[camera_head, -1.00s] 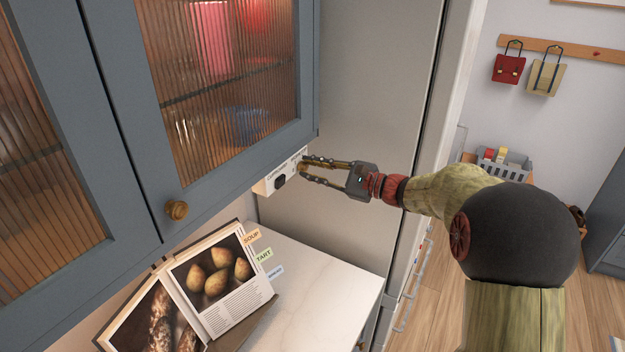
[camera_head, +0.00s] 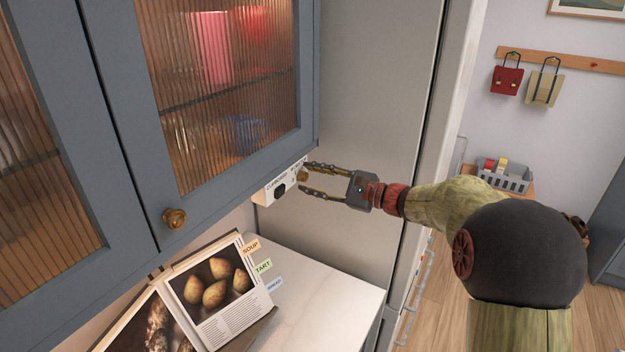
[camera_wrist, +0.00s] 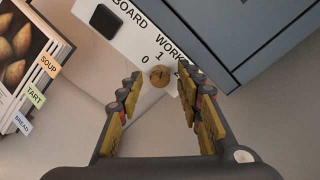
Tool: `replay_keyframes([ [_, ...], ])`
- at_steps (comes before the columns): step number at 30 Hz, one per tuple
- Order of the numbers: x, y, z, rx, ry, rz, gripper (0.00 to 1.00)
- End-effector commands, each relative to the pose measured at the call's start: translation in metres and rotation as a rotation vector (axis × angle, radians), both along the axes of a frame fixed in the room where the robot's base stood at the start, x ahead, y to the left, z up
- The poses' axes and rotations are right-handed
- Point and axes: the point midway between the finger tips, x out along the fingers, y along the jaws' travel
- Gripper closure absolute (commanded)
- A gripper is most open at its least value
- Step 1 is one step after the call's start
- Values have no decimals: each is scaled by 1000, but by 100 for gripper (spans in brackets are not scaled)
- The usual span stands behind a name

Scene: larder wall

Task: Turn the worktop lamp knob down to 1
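The lamp knob (camera_wrist: 160,76) is a small round brass-coloured knob on a white control panel (camera_wrist: 121,43), by the printed marks 0 and 1 and partly hidden lettering starting "WORK". Which mark it points to is too small to tell. The panel also shows in the head view under the wall cupboard (camera_head: 265,194), with the knob (camera_head: 303,176) at its right end. My gripper (camera_head: 305,179) is open at the panel. In the wrist view its fingertips (camera_wrist: 157,84) are on either side of the knob, with gaps visible; the right finger covers part of the lettering.
A black switch (camera_wrist: 106,21) labelled for the cupboard is beside the knob. The glazed blue cupboard (camera_head: 225,170) is directly above the panel. An open cookbook (camera_head: 213,290) stands on the pale worktop (camera_head: 325,285) below. A tall grey surface (camera_head: 375,120) is close behind my gripper.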

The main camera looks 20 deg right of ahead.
Motion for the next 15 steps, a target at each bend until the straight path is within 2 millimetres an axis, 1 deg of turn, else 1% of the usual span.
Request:
replay_keyframes([
  [10, -1, -2, 0, 0, -1, -1, 61],
  [13, -6, -8, 1, 0, 0, -3, 61],
  [15, -13, -16, 1, 0, -1, -4, 61],
])
